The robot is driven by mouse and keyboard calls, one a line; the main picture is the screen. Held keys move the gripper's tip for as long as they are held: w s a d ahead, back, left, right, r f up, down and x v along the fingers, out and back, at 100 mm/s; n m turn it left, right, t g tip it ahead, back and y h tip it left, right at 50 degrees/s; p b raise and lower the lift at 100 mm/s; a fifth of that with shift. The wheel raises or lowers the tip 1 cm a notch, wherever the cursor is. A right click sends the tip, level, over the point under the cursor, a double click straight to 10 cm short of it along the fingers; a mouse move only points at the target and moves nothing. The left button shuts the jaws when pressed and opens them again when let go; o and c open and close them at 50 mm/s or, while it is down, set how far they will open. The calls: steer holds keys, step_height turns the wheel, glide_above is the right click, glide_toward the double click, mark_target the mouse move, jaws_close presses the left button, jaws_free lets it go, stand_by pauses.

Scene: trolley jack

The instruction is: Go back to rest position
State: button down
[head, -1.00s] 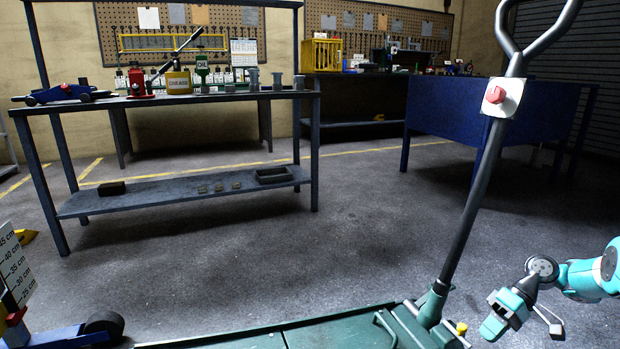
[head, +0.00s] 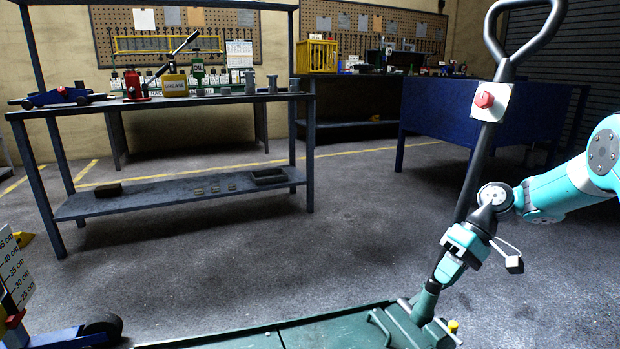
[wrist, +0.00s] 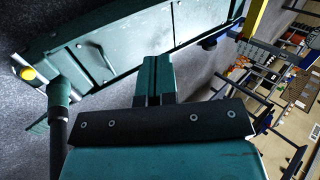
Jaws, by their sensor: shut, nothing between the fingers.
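My gripper (head: 442,273) shows in the head view at the lower right, in front of the lower part of the jack's handle. Its fingers (wrist: 157,80) also show in the wrist view, closed together with nothing between them. The trolley jack's green body (head: 290,336) runs along the bottom of the head view, and in the wrist view it (wrist: 115,45) lies beyond the fingers. Its dark handle (head: 490,150) rises to a loop at the top and carries a red button (head: 485,100) on a white plate. I cannot tell whether my gripper touches the handle.
A grey workbench (head: 165,112) with a lower shelf stands at the left. A blue bench (head: 475,112) stands at the back right. A height scale (head: 15,272) and a blue wheeled base (head: 70,336) are at the lower left. The middle floor is open.

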steer(key=s+a+r+n+t+h+p, duration=0.1)
steer(key=s+a+r+h+p, duration=0.1)
steer(key=s+a+r, duration=1.1)
steer(key=s+r+n+t+h+p, duration=0.1)
steer(key=s+r, duration=0.1)
steer(key=s, duration=0.6)
steer(key=s+r+t, duration=0.1)
steer(key=s+r, duration=0.1)
steer(key=s, duration=0.6)
step_height(320, 180, up, 38)
steer(key=p, duration=3.8)
steer(key=shift+s+f, duration=0.15)
steer(key=shift+s, duration=0.1)
steer(key=shift+d, duration=0.1)
